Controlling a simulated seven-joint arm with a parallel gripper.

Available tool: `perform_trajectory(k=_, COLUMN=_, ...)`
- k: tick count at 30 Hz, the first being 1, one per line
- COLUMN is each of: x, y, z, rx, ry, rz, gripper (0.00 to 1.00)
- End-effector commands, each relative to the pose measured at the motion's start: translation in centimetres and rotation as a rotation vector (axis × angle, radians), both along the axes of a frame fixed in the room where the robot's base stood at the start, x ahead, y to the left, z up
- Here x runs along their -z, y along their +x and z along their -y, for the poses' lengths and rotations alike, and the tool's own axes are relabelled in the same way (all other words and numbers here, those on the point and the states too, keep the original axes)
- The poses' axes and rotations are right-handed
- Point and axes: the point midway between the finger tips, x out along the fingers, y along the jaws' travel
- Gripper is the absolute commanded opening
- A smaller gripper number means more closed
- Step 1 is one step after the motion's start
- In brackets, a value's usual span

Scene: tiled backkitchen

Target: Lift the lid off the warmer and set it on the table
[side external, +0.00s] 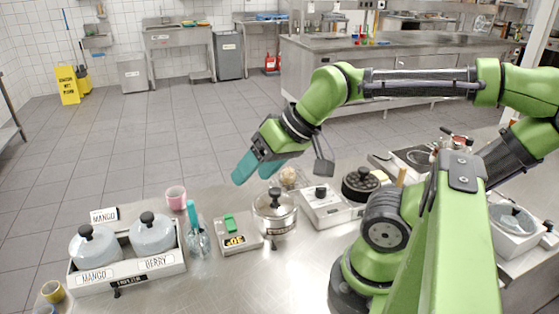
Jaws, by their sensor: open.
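A round steel pot-like warmer (276,221) stands on the steel table (215,282), with a label on its front. Its shiny lid (262,204) sits on top and has a black knob (275,195). My gripper (250,179) has teal fingers, spread apart with nothing between them. It hangs in the air above and a little left of the lid in the picture, tilted down to the left, and does not touch it. Its exact distance from the knob cannot be told from this one view.
Left is a tray (125,279) with two grey lidded jars marked MANGO and BERRY. A white appliance (325,207) is close right. The front table is clear.

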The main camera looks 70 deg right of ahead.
Motion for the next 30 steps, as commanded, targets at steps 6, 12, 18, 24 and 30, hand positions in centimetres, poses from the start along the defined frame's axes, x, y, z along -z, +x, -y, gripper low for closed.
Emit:
perform_trajectory(k=6, x=0.0, y=0.0, z=0.0, rx=0.000, ry=0.000, rz=0.000, gripper=0.64)
perform_trajectory(k=12, x=0.8, y=1.4, z=1.9, rx=0.063, ry=-0.008, rz=-0.070, gripper=0.64)
perform_trajectory(k=18, x=0.9, y=4.1, z=8.1, rx=0.010, ry=-0.147, rz=-0.313, gripper=0.64)
perform_trajectory(k=24, x=-0.1, y=4.3, z=13.3, rx=-0.199, ry=-0.259, rz=-0.549, gripper=0.64)
perform_trajectory(k=30, x=-0.8, y=3.4, z=13.3, rx=-0.333, ry=-0.283, rz=-0.594, gripper=0.64)
